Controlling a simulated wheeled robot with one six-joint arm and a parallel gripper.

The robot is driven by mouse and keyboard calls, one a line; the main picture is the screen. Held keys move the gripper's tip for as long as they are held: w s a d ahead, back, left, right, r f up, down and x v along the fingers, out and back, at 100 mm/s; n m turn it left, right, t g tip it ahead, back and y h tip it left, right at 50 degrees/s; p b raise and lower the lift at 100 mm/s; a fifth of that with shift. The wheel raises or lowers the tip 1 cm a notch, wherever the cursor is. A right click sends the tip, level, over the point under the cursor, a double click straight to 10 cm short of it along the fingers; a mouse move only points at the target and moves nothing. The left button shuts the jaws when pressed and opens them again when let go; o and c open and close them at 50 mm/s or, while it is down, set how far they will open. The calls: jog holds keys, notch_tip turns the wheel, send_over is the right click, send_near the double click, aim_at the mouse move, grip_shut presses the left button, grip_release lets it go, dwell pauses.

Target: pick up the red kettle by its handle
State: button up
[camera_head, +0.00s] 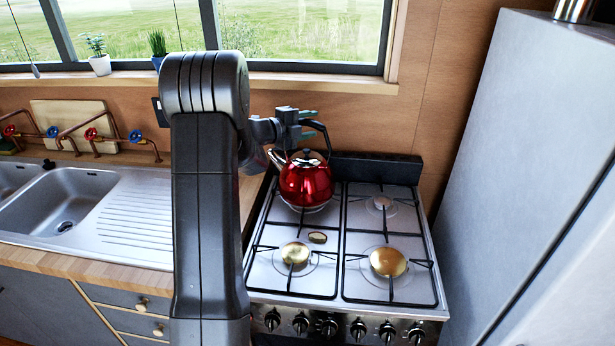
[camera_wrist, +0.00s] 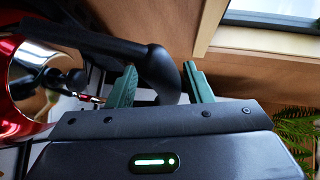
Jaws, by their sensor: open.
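The red kettle (camera_head: 306,183) stands upright on the back left burner of the stove, its spout toward the left and its black handle (camera_head: 325,135) arching over the lid. In the wrist view the shiny red body (camera_wrist: 22,75) is at the left edge, and the black handle (camera_wrist: 155,68) reaches between the green fingers. My gripper (camera_head: 303,124) is at the handle, above the kettle. In the wrist view my gripper (camera_wrist: 160,85) is open, with a finger on each side of the handle's end. I cannot tell whether either finger touches it.
The stove (camera_head: 340,240) has black grates and brass burner caps. A tall grey cabinet (camera_head: 530,150) stands close on the right. A sink (camera_head: 65,205) and copper pipes with valves (camera_head: 92,134) are on the left. Potted plants (camera_head: 98,55) stand on the windowsill behind.

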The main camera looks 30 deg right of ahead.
jog(key=shift+d, duration=0.45)
jog(key=shift+f, duration=0.1)
grip_shut()
dwell(1.0)
jog(key=shift+r, duration=0.2)
